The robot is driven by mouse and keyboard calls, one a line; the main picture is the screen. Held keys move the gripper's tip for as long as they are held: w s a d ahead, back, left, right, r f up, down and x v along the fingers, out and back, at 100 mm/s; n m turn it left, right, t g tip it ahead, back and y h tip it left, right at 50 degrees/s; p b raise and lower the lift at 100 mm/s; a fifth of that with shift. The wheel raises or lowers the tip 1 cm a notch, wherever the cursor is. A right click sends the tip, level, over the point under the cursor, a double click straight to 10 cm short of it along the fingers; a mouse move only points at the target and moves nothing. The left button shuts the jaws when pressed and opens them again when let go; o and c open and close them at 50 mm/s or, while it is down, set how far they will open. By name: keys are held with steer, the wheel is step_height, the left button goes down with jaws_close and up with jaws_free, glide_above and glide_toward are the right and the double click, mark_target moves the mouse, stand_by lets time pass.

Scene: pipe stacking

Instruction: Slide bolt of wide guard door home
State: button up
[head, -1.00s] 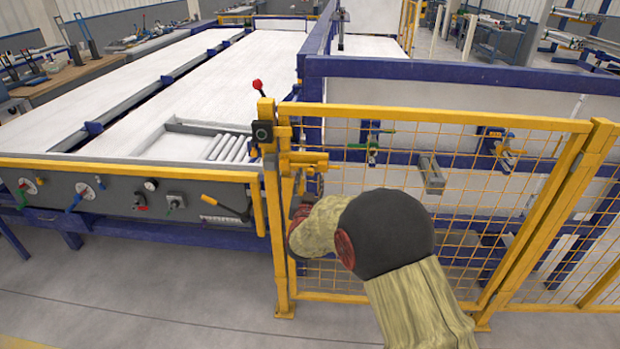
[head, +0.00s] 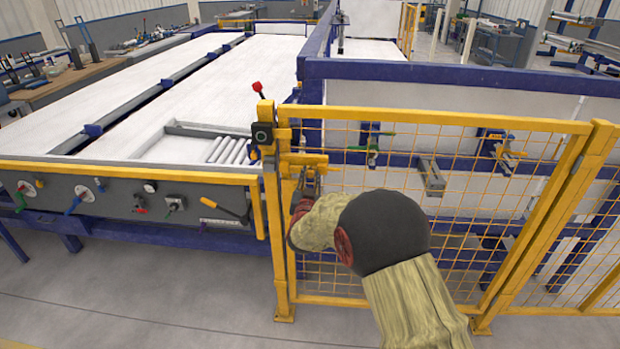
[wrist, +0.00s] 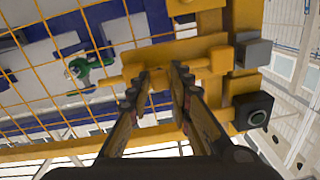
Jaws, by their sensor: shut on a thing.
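The wide guard door (head: 440,113) is a yellow frame with wire mesh, and it stands in line with its yellow latch post (head: 275,220). The yellow bolt (head: 312,158) lies level near the door's upper left corner. In the wrist view the bolt (wrist: 112,80) runs across a yellow mounting plate, towards a yellow block (wrist: 222,60) at the post side. My gripper (head: 308,178) is below the bolt in the head view. In the wrist view my gripper (wrist: 162,74) is shut on the bolt's handle, which its fingers mostly hide.
A black round-faced box (head: 262,133) and a red-knobbed lever (head: 257,87) sit at the post top. A grey control panel (head: 110,200) with handles is to the left. Green-handled clamps (head: 373,145) stand behind the mesh. The floor (head: 150,290) in front is clear.

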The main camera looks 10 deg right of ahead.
mark_target(293, 168)
jaws_close()
stand_by(0.3)
steer(key=a, duration=0.2)
steer(key=w+a, duration=0.1)
steer(key=a, duration=0.2)
steer(key=shift+w+a, duration=0.3)
steer(key=shift+w, duration=0.1)
steer(key=o, duration=0.6)
jaws_free()
steer(key=shift+a, duration=0.15)
steer(key=shift+o, duration=0.3)
steer(key=v, duration=1.2)
